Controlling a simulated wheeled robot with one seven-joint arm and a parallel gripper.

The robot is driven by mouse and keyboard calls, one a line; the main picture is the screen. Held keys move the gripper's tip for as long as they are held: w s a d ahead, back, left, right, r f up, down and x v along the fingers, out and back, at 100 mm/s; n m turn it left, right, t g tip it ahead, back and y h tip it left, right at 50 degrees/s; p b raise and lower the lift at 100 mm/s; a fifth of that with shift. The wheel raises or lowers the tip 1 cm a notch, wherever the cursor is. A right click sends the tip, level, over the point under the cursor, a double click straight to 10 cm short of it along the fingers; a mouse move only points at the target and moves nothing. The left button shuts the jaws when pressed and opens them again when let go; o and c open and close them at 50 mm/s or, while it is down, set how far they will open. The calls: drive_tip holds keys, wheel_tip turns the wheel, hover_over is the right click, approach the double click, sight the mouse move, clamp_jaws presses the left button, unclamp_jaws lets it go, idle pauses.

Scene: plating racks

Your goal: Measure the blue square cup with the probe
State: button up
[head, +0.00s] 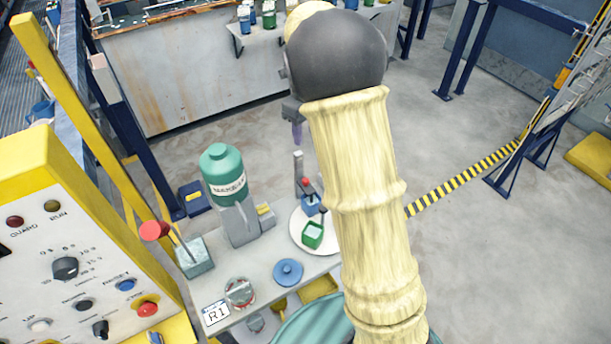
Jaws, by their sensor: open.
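The blue square cup (311,205) stands on a round white plate (297,232), behind a green square cup (312,235) holding pale liquid. A small red-topped piece (307,183) is at the blue cup and partly covers it; I cannot tell whether it is the probe. A grey upright post (299,164) stands just behind. My gripper (296,131) shows as a small dark part with a purplish tip beside my arm, above and behind the cups. It is open, apart from the cups, and largely hidden by my arm.
A green bottle (223,174) on a grey stand, a red-knobbed lever (156,230) and a blue round lid (288,272) share the bench. A yellow control panel (60,250) fills the left. A far bench (190,75) holds more cups.

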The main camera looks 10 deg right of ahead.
sight(306, 179)
wheel_tip(306, 179, down, 17)
drive_tip(key=p, duration=0.3)
drive_tip(key=shift+f, duration=0.15)
clamp_jaws()
